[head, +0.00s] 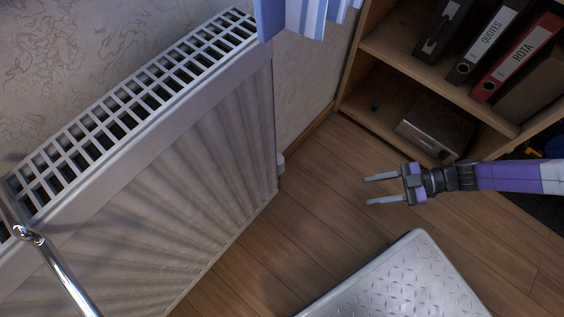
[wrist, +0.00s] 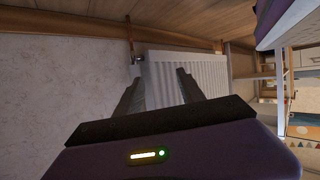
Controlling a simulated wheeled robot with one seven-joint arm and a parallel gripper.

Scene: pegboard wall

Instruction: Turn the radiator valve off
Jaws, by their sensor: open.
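The white radiator (head: 190,150) stands against the wall at the left of the head view. In the wrist view the radiator (wrist: 205,68) shows beyond my fingers, with the wood floor at the top of the picture. A small pale fitting that looks like the radiator valve (head: 280,162) sits low at the radiator's right end; its setting is too small to read. In the wrist view the valve (wrist: 138,60) is beside the radiator's left edge, partly shadowed. My gripper (head: 367,190) is open and empty, pointing left toward the radiator, apart from the valve. Its fingers also show in the wrist view (wrist: 157,84).
A wooden shelf unit (head: 400,55) with binders (head: 515,55) and a metallic box (head: 435,130) stands behind my gripper. A grey treadplate-topped object (head: 410,285) is below it. A chrome bar (head: 65,275) is at lower left. Wood floor lies clear between radiator and gripper.

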